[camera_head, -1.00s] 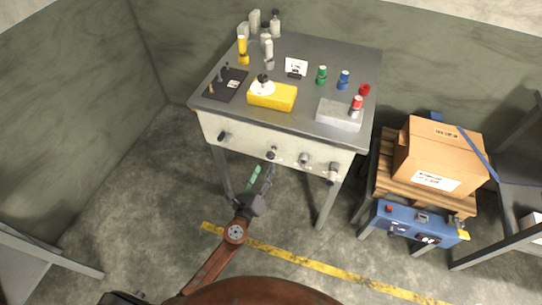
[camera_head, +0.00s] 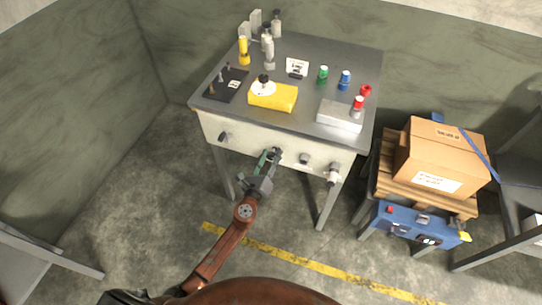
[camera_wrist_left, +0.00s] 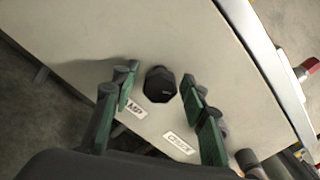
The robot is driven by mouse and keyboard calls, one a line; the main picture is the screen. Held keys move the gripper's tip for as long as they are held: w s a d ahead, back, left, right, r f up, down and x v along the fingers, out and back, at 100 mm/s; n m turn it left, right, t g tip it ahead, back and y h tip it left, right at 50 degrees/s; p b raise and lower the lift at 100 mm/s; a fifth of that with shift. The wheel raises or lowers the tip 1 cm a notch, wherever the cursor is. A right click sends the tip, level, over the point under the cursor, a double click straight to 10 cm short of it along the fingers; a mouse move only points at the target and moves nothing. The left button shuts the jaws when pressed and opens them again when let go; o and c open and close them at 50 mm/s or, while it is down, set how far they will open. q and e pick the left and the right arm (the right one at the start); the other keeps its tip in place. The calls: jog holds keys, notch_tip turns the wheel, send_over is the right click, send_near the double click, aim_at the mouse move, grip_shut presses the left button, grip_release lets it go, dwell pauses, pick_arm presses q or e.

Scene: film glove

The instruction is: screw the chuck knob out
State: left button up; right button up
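In the left wrist view a dark, many-sided knob (camera_wrist_left: 160,84) sits between the green fingers of my left gripper (camera_wrist_left: 156,82). The fingers are open, with a gap on each side of the knob. A label that seems to read "Chuck" (camera_wrist_left: 180,143) and another label (camera_wrist_left: 134,108) are on the panel near it. My right gripper is not in view.
On the tabletop are a yellow block (camera_head: 272,97), a grey block (camera_head: 339,116) and bottles. A cardboard box (camera_head: 441,155) stands at the right.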

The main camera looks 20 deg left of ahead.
pick_arm(q)
jog(key=c, duration=1)
jog(key=shift+f+n, duration=0.1)
jog(key=shift+n, duration=0.3)
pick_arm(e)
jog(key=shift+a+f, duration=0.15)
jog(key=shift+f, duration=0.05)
pick_arm(q)
jog(key=shift+n+b, duration=0.65)
jog(key=shift+n, duration=0.45)
jog(key=shift+n+b, duration=0.3)
jog(key=shift+n, duration=0.6)
jog(key=n, duration=0.2)
jog(key=shift+n, duration=0.3)
jog(key=n, duration=0.3)
jog(key=shift+b, duration=0.35)
jog(key=shift+n, duration=0.6)
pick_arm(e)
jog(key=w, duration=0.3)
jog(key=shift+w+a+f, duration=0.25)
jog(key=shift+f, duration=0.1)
